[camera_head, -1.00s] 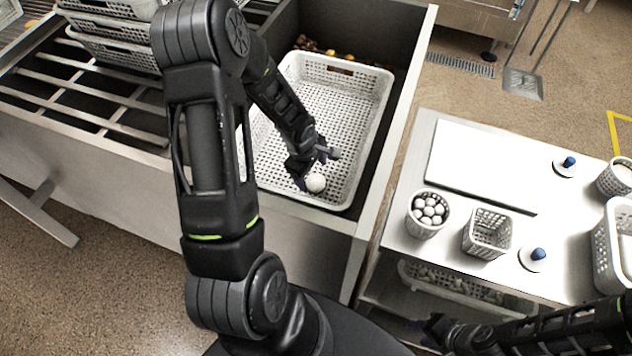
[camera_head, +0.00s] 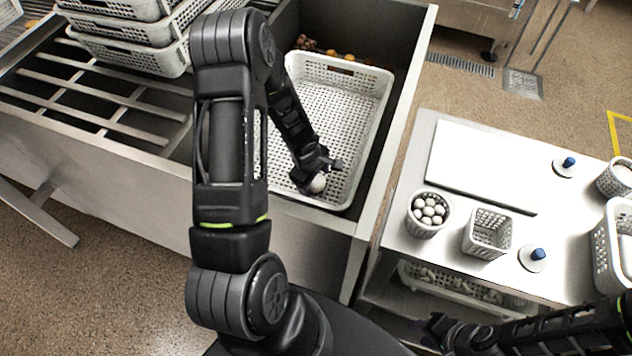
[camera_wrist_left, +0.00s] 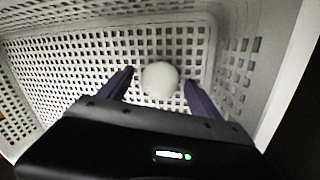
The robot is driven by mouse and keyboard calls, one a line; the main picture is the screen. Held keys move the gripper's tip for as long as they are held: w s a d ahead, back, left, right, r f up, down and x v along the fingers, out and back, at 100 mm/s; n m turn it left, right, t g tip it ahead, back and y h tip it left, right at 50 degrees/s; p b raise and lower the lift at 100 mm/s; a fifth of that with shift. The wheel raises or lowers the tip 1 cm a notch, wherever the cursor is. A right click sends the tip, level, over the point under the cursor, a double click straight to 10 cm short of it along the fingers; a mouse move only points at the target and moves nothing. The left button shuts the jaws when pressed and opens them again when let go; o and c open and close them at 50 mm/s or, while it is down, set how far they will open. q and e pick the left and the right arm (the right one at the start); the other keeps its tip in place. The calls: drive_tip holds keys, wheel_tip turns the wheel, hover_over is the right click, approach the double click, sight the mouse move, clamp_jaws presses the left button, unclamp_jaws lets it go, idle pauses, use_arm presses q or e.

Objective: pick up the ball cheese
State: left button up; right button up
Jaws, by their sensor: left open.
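The ball cheese (camera_head: 318,183) is a small white ball on the floor of the large white perforated basket (camera_head: 345,77), near its front end. My left gripper (camera_head: 316,180) reaches down into the basket over the ball and partly covers it. In the left wrist view the ball cheese (camera_wrist_left: 159,79) lies between the two spread fingers of my left gripper (camera_wrist_left: 158,88), with a gap on each side. My right gripper (camera_head: 440,326) is at the bottom right of the head view, dark and small, and its jaws cannot be made out.
The basket's walls (camera_wrist_left: 265,60) stand close around my left gripper. On the side table (camera_head: 400,240) are a round basket of white balls (camera_head: 428,226), an empty square basket (camera_head: 487,236) and a white board (camera_head: 484,165). Stacked baskets (camera_head: 135,50) stand at the back left.

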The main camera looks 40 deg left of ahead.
use_arm(q)
drive_tip(key=c, duration=1.5)
drive_tip(key=shift+r, duration=0.15)
drive_tip(key=v, duration=0.3)
drive_tip(key=w+v, duration=0.1)
drive_tip(key=v, duration=0.2)
drive_tip(key=w+v, duration=0.1)
drive_tip(key=v, duration=0.2)
drive_tip(key=shift+a+r+p, duration=0.1)
drive_tip(key=shift+r+p, duration=0.25)
drive_tip(key=shift+r, duration=0.15)
